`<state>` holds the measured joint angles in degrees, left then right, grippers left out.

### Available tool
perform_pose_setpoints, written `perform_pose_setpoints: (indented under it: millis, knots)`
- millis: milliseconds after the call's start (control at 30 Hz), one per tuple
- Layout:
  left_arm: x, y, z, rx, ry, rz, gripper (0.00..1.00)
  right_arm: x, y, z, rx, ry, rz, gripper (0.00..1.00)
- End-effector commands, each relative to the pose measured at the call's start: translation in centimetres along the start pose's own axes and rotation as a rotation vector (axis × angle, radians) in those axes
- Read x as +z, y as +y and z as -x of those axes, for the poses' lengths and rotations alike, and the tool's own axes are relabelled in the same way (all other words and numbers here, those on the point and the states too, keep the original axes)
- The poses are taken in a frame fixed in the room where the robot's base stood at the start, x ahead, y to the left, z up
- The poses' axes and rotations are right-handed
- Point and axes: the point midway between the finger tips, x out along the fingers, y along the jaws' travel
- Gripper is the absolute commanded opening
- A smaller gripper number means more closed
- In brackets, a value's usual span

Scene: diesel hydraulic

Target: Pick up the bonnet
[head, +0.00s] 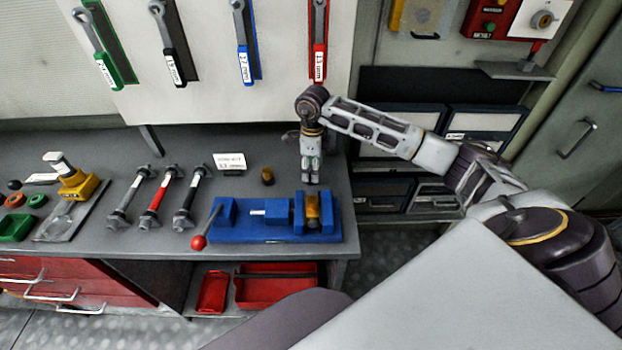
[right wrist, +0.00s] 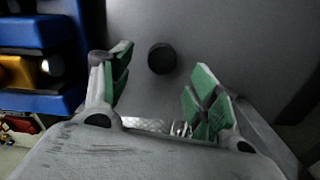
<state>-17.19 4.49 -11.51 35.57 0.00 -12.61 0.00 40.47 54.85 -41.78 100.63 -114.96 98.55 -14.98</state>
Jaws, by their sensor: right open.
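A small dark brassy cylinder (head: 267,176), which I take for the bonnet, stands on the grey bench behind the blue vise. In the right wrist view it seems to be the dark round piece (right wrist: 161,59), just ahead of the gap between the fingertips. My right gripper (head: 311,180) points down over the bench, to the right of the piece and behind the vise. Its green-padded fingers (right wrist: 160,88) are spread apart with nothing between them. My left gripper is not in view.
The blue vise (head: 270,236) holds a yellow part (head: 313,207) and has a red-knobbed lever (head: 198,242). Several shafts lie to the left. Wrenches hang on the panel (head: 285,60) behind. The bench's right edge is close to my gripper.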

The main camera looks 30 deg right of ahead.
Motion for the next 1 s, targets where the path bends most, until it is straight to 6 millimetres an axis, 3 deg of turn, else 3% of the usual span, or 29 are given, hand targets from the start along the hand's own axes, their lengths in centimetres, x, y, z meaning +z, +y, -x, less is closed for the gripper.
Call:
perform_pose_setpoints:
  millis: [400, 900, 1000]
  knots:
    - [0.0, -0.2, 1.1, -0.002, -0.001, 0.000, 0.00, 0.2, -0.1, -3.9, 0.000, 0.002, 0.000, 0.60]
    - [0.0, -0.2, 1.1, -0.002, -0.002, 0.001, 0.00, 0.2, -0.1, -4.0, -0.001, 0.001, 0.000, 0.60]
    - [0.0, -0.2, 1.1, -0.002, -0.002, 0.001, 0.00, 0.2, -0.1, -4.0, 0.000, 0.001, 0.000, 0.47]
